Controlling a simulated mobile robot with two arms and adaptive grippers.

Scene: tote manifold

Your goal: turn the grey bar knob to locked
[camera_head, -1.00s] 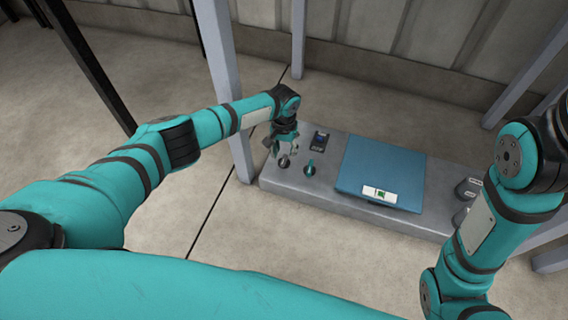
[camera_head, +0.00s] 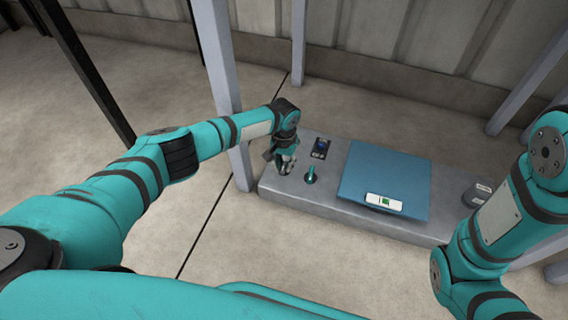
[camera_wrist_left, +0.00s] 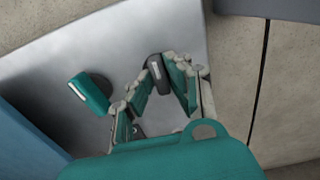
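The grey bar knob (camera_wrist_left: 154,68) is a dark grey bar with a pale mark, on the grey panel in the left wrist view. The fingers of my left gripper (camera_wrist_left: 158,76) stand on either side of it, tips closed in against its sides. In the head view my left gripper (camera_head: 285,165) is over the left end of the grey plinth (camera_head: 320,201) and hides most of the knob. My right arm shows at the right, but its gripper is out of view.
A teal knob (camera_head: 310,174) stands just right of my left gripper; it also shows in the left wrist view (camera_wrist_left: 90,93). Behind it is a small dark panel (camera_head: 320,148). A blue lid (camera_head: 385,170) with a label and a dark cylinder (camera_head: 477,194) are farther right. Grey posts (camera_head: 222,70) rise behind.

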